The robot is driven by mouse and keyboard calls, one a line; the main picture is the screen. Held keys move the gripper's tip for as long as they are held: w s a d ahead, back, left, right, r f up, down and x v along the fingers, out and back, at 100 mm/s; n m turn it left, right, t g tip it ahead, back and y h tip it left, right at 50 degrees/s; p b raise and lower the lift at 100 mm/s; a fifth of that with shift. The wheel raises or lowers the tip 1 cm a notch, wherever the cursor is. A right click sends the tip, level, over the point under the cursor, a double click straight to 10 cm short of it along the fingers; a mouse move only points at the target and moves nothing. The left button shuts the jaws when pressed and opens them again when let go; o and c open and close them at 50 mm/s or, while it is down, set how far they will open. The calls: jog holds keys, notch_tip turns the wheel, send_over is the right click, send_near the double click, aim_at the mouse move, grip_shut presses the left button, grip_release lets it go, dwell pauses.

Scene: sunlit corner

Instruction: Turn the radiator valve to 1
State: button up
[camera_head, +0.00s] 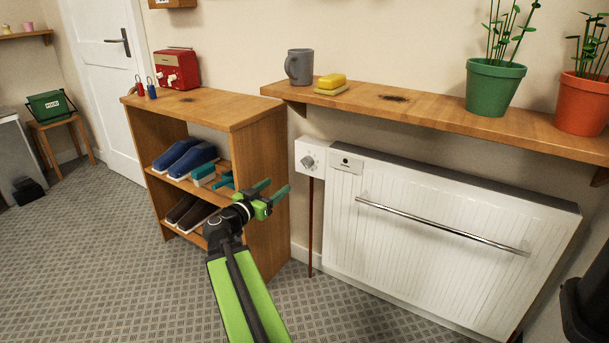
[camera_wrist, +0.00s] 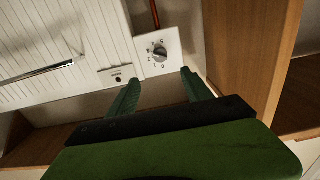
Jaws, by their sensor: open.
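The radiator valve (camera_head: 308,162) is a grey knob on a white square plate at the upper left corner of the white radiator (camera_head: 440,240). In the wrist view the valve knob (camera_wrist: 158,52) has small marks around it, too small to read surely, so I cannot tell its setting. My gripper (camera_head: 275,187) is open and empty, to the left of and below the valve in the head view. In the wrist view the two green fingers of my gripper (camera_wrist: 160,76) point towards the valve plate, with the knob between their directions and apart from them.
A wooden shelf unit (camera_head: 266,190) with shoes stands left of the valve, close to my gripper. A wooden wall shelf (camera_head: 440,115) above the radiator holds a mug (camera_head: 299,66), a sponge and plants. A towel bar (camera_head: 440,226) crosses the radiator. Floor at left is open.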

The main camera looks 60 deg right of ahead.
aim_at(304, 165)
jog(key=d, duration=1.7)
jog(key=shift+d, duration=0.15)
